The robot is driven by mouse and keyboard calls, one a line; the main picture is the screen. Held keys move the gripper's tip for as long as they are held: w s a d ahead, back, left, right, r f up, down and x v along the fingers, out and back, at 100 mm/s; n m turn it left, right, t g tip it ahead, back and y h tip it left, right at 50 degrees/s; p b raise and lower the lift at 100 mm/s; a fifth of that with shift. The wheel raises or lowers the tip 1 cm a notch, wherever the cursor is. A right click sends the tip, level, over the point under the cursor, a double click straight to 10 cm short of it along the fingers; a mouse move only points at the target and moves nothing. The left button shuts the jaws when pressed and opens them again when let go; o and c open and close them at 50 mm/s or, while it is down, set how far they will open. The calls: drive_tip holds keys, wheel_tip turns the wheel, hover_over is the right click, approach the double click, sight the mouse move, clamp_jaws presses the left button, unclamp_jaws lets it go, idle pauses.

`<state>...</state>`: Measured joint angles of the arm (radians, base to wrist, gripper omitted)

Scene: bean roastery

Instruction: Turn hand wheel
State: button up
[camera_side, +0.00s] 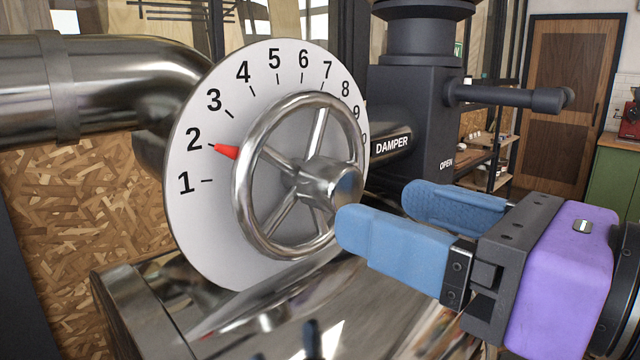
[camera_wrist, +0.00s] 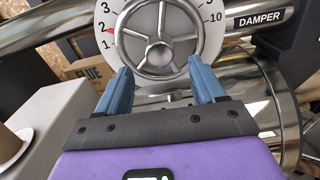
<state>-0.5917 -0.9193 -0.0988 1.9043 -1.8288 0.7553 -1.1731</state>
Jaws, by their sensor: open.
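The hand wheel (camera_side: 243,205) is a shiny metal ring with spokes and a rounded hub, in front of a white numbered dial (camera_side: 205,235). A red pointer (camera_side: 227,151) at the wheel's left edge points at about 2. In the wrist view the wheel (camera_wrist: 158,70) is beyond the fingertips, and the red pointer (camera_wrist: 109,30) shows at its left. My gripper (camera_side: 385,215), with blue fingers and a purple body, is open and empty. It is to the right of the wheel in the side view, and the fingers appear apart from the rim.
A dark damper housing (camera_side: 415,120) with a side lever (camera_side: 510,96) stands behind the fingers. A thick metal pipe (camera_side: 100,80) runs in from the left. A shiny metal surface (camera_side: 270,310) lies below the dial. A cup (camera_wrist: 12,142) shows at the wrist view's left.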

sight(319, 190)
drive_tip(key=x, duration=0.8)
drive_tip(key=shift+w+a, duration=0.1)
drive_tip(key=shift+w, duration=0.05)
drive_tip(key=shift+f, duration=0.15)
clamp_jaws()
